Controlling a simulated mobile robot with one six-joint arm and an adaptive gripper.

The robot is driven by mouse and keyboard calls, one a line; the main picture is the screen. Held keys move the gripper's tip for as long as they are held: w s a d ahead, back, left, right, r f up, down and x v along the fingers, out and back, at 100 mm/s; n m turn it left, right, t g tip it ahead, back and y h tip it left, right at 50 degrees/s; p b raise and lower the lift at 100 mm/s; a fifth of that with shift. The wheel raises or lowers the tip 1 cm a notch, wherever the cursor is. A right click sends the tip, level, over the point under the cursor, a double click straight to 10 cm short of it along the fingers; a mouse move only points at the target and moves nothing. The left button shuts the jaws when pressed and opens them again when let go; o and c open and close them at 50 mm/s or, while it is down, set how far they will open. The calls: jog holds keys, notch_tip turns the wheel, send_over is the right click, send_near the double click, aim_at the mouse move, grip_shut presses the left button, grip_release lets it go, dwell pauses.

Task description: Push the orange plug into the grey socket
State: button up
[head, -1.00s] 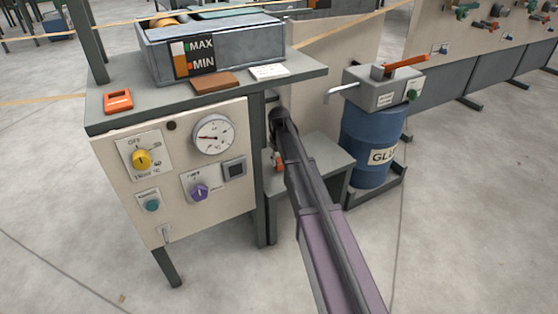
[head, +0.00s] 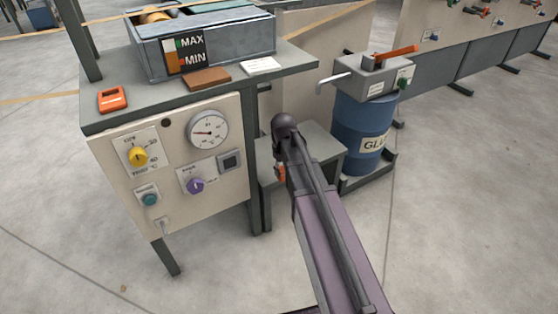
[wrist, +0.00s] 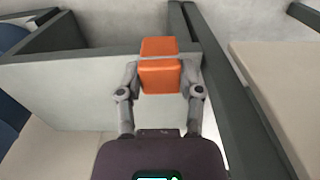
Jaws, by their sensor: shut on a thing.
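The orange plug (wrist: 159,75) is a block held between the two grey fingers of my gripper (wrist: 162,85) in the wrist view. My gripper is shut on it. In the head view only a small orange patch (head: 280,173) shows beside my arm, which hides most of the gripper. A square grey fitting with a dark middle (head: 230,161), which looks like the grey socket, sits on the right part of the cream control panel. The plug is apart from it, to its right in the head view. The socket cannot be made out in the wrist view.
The cream panel (head: 178,211) also carries a yellow knob (head: 137,156), a purple knob (head: 195,186) and a round gauge (head: 207,130). A low grey stand (head: 322,165) and a blue drum (head: 352,122) stand to the right. The floor in front is clear.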

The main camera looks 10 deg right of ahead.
aim_at(284, 171)
jog(key=shift+s, duration=0.75)
jog(key=shift+r, duration=0.1)
notch_tip(284, 171, up, 11)
jog(key=p, duration=1.1)
jog(key=shift+f, duration=0.2)
jog(key=shift+d, duration=0.15)
